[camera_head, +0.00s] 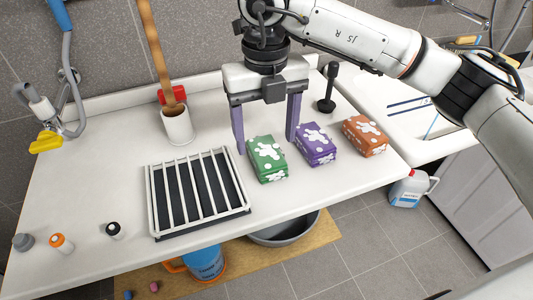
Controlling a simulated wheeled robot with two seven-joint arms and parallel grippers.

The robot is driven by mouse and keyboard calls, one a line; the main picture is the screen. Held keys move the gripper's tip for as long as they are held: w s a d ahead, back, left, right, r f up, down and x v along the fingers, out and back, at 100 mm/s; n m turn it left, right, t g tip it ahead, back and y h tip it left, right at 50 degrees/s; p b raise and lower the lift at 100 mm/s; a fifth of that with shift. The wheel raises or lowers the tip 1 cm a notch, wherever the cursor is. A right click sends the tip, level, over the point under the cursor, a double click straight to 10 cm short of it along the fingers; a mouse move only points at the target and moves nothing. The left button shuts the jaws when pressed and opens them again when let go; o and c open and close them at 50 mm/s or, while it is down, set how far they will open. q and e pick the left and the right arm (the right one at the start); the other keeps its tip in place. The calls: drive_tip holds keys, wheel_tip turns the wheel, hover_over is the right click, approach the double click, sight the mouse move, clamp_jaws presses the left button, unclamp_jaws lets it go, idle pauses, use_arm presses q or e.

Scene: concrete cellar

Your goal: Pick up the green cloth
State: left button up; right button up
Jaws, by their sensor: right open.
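The green cloth (267,160) is a folded block with white splotches, lying on the white counter to the right of the black rack. My right gripper (265,146) points down over it, open. One finger is at the cloth's left side and the other is near its right side, by the gap to the purple cloth. I cannot tell whether either finger touches the cloth. My left gripper is not in view.
A purple cloth (316,145) and an orange cloth (365,135) lie to the right. A slatted rack (196,192) lies left, and a white pot (177,125) stands behind it. A black-handled tool (327,88) stands behind the cloths. The counter's front edge is close.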

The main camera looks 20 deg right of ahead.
sight(267, 151)
wheel_tip(267, 151, down, 4)
drive_tip(key=shift+s+d+r+p, duration=0.1)
drive_tip(key=shift+d+r+p, duration=0.05)
drive_tip(key=shift+p, duration=0.35)
drive_tip(key=shift+f, duration=0.65)
drive_tip(key=c, duration=0.9)
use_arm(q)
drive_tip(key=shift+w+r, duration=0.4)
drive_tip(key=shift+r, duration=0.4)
use_arm(e)
drive_tip(key=shift+c, duration=1.1)
